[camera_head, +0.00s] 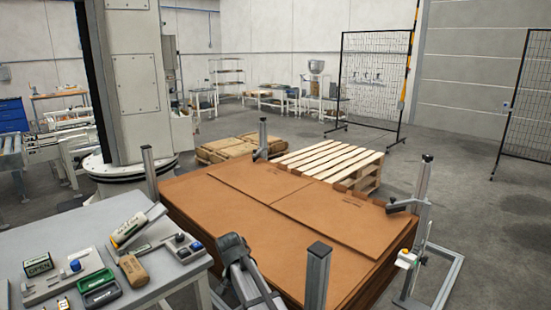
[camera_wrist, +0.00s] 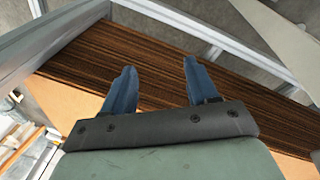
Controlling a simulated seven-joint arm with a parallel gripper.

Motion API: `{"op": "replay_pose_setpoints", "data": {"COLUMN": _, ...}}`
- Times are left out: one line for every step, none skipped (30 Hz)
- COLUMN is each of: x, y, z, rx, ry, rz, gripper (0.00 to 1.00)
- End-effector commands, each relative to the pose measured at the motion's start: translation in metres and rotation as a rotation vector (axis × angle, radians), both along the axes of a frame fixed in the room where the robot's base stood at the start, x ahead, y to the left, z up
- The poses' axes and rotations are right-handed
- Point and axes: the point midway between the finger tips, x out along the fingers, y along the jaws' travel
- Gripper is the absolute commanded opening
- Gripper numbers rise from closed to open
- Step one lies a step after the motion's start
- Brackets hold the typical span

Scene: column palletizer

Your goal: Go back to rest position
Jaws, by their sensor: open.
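My gripper (camera_wrist: 158,82) shows in the wrist view with its two blue fingers apart and nothing between them. Behind the fingers is the striped brown side of a stack of flat cardboard sheets (camera_wrist: 130,62). I cannot tell how far the fingertips are from it. In the head view the cardboard stack (camera_head: 240,215) lies flat between upright metal posts. A dark grey jointed part at the bottom middle of that view stands by the stack's near edge; the fingers cannot be made out there.
A metal post (camera_head: 317,275) stands at the stack's near edge and another post (camera_head: 420,195) at its right. A workbench (camera_head: 80,235) with tools, cases and boxes is at the left. A wooden pallet (camera_head: 325,160) lies behind the stack. Open floor (camera_head: 500,240) is at the right.

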Motion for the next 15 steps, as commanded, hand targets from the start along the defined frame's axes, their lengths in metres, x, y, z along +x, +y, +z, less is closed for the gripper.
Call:
{"op": "replay_pose_setpoints", "data": {"x": -0.019, "y": -0.008, "z": -0.015, "rx": -0.021, "ry": -0.001, "rz": 0.009, "gripper": 0.58}}
{"op": "replay_pose_setpoints", "data": {"x": -0.023, "y": -0.009, "z": -0.022, "rx": -0.031, "ry": -0.005, "rz": 0.022, "gripper": 0.58}}
{"op": "replay_pose_setpoints", "data": {"x": -0.028, "y": -0.010, "z": -0.031, "rx": -0.046, "ry": -0.008, "rz": 0.045, "gripper": 0.58}}
{"op": "replay_pose_setpoints", "data": {"x": -0.031, "y": -0.009, "z": -0.039, "rx": -0.058, "ry": -0.012, "rz": 0.069, "gripper": 0.58}}
{"op": "replay_pose_setpoints", "data": {"x": -0.033, "y": -0.005, "z": -0.045, "rx": -0.068, "ry": -0.016, "rz": 0.103, "gripper": 0.58}}
{"op": "replay_pose_setpoints", "data": {"x": -0.034, "y": 0.001, "z": -0.055, "rx": -0.083, "ry": -0.022, "rz": 0.155, "gripper": 0.58}}
{"op": "replay_pose_setpoints", "data": {"x": -0.034, "y": 0.006, "z": -0.062, "rx": -0.094, "ry": -0.026, "rz": 0.199, "gripper": 0.58}}
{"op": "replay_pose_setpoints", "data": {"x": -0.034, "y": 0.012, "z": -0.069, "rx": -0.105, "ry": -0.031, "rz": 0.250, "gripper": 0.58}}
{"op": "replay_pose_setpoints", "data": {"x": -0.033, "y": 0.022, "z": -0.080, "rx": -0.120, "ry": -0.037, "rz": 0.324, "gripper": 0.58}}
{"op": "replay_pose_setpoints", "data": {"x": -0.032, "y": 0.031, "z": -0.087, "rx": -0.132, "ry": -0.043, "rz": 0.385, "gripper": 0.58}}
{"op": "replay_pose_setpoints", "data": {"x": -0.031, "y": 0.039, "z": -0.095, "rx": -0.146, "ry": -0.047, "rz": 0.447, "gripper": 0.58}}
{"op": "replay_pose_setpoints", "data": {"x": -0.031, "y": 0.051, "z": -0.104, "rx": -0.163, "ry": -0.053, "rz": 0.529, "gripper": 0.58}}
{"op": "replay_pose_setpoints", "data": {"x": -0.031, "y": 0.059, "z": -0.112, "rx": -0.178, "ry": -0.057, "rz": 0.592, "gripper": 0.58}}
{"op": "replay_pose_setpoints", "data": {"x": -0.031, "y": 0.067, "z": -0.119, "rx": -0.191, "ry": -0.060, "rz": 0.650, "gripper": 0.58}}
{"op": "replay_pose_setpoints", "data": {"x": -0.032, "y": 0.076, "z": -0.129, "rx": -0.210, "ry": -0.064, "rz": 0.724, "gripper": 0.58}}
